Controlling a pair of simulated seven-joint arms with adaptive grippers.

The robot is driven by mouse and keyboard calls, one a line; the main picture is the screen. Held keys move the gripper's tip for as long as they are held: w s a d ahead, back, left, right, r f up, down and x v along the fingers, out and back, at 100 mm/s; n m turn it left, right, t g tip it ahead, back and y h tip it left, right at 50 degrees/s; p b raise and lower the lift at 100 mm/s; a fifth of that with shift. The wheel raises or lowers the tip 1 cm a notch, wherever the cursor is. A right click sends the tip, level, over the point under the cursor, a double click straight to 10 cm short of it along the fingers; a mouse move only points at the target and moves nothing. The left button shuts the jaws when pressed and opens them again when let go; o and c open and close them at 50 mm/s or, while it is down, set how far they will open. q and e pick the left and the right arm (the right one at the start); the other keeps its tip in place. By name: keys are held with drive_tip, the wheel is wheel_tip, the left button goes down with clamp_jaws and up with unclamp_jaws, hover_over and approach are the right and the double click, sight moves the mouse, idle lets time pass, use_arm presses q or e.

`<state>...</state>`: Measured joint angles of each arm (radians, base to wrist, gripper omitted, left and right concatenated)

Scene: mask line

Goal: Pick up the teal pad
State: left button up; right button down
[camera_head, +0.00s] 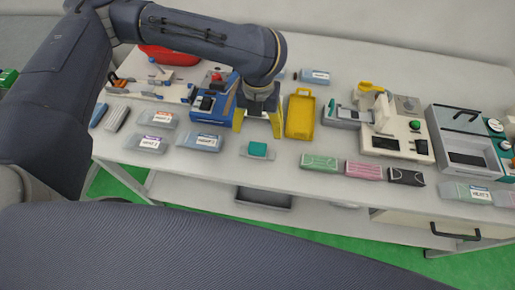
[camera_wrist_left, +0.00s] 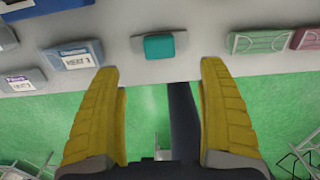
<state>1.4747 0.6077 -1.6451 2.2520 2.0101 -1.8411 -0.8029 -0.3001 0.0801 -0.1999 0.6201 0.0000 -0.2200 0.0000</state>
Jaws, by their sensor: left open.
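The teal pad (camera_head: 258,149) sits on a small grey base on the table, near its front edge. In the left wrist view the teal pad (camera_wrist_left: 159,47) shows ahead of the fingertips, centred between them. My left gripper (camera_head: 257,118) has yellow fingers, and they are spread apart and empty. It is above the table, just behind the pad in the head view. In the left wrist view the fingers of the left gripper (camera_wrist_left: 163,80) do not touch the pad. My right gripper is not seen.
A yellow tray (camera_head: 301,115) stands right of the gripper, and a blue device (camera_head: 213,107) stands left. Labelled packs (camera_head: 200,142) lie left of the pad. Green (camera_head: 320,162), pink (camera_head: 364,170) and black (camera_head: 406,177) boxes line the front edge to the right.

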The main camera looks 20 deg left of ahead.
sight(257, 146)
use_arm(q)
drive_tip(key=shift+w+a+f, duration=0.1)
drive_tip(key=shift+f, duration=5.1)
drive_tip(key=shift+c, duration=0.5)
drive_tip(key=c, duration=1.2)
